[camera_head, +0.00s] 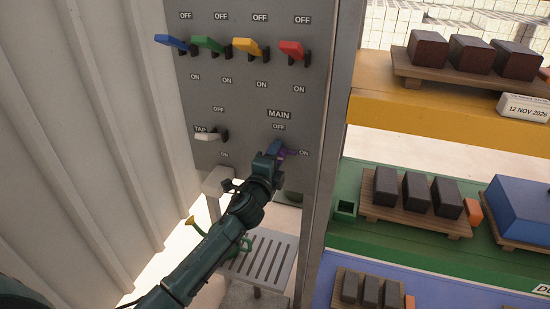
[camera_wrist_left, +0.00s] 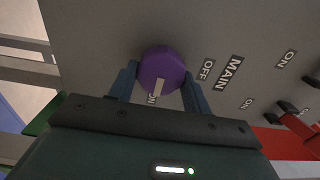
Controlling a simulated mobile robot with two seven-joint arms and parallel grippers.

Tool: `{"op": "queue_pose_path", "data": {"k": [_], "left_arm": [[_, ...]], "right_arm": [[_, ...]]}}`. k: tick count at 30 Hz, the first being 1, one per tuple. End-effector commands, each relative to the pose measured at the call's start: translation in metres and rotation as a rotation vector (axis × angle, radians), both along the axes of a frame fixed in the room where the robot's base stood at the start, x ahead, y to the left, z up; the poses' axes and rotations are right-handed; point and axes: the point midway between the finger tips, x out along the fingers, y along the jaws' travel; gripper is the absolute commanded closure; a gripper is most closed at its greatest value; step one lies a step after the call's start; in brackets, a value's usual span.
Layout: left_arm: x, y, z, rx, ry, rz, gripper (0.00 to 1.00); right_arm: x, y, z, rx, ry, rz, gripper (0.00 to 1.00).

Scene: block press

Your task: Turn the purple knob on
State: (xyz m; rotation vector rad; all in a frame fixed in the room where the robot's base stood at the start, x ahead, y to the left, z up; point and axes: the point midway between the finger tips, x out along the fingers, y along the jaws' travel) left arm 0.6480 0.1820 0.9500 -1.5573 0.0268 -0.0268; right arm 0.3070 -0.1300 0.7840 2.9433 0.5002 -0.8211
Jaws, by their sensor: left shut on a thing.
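The purple knob (camera_head: 284,154) is on the grey panel (camera_head: 240,90), below the MAIN label. OFF is printed above it and ON to its right. In the left wrist view the round knob (camera_wrist_left: 162,66) sits between the two blue fingers of my left gripper (camera_wrist_left: 160,74). Its pale pointer mark points toward the ON label, which is partly covered. In the head view my left gripper (camera_head: 275,150) is shut on the knob and hides part of it. My right gripper is not in view.
Blue (camera_head: 171,42), green (camera_head: 208,43), yellow (camera_head: 247,46) and red (camera_head: 292,48) levers line the panel's top. A white TAP lever (camera_head: 208,136) is left of the knob. Shelves with dark blocks (camera_head: 415,188) stand at the right. A ribbed wall (camera_head: 90,120) is at the left.

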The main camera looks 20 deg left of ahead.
Motion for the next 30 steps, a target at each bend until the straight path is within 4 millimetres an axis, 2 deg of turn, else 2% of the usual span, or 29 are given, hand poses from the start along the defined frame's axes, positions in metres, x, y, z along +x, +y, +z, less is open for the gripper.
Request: {"op": "queue_pose_path", "data": {"k": [8,9,16,25,30], "left_arm": [[0.000,0.000,0.001,0.006,-0.002,0.001,0.74],[0.000,0.000,0.001,0.006,-0.002,0.001,0.49],[0.000,0.000,0.000,0.004,-0.001,0.000,0.30],[-0.003,0.001,0.000,0.003,0.000,0.000,0.30],[-0.023,0.001,-0.001,0.003,0.001,-0.001,0.30]], "right_arm": [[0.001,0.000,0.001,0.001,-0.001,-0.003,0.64],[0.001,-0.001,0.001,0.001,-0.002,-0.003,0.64],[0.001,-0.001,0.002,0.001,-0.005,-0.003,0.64],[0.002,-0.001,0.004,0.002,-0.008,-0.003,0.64],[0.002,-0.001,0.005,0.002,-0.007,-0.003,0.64]]}}
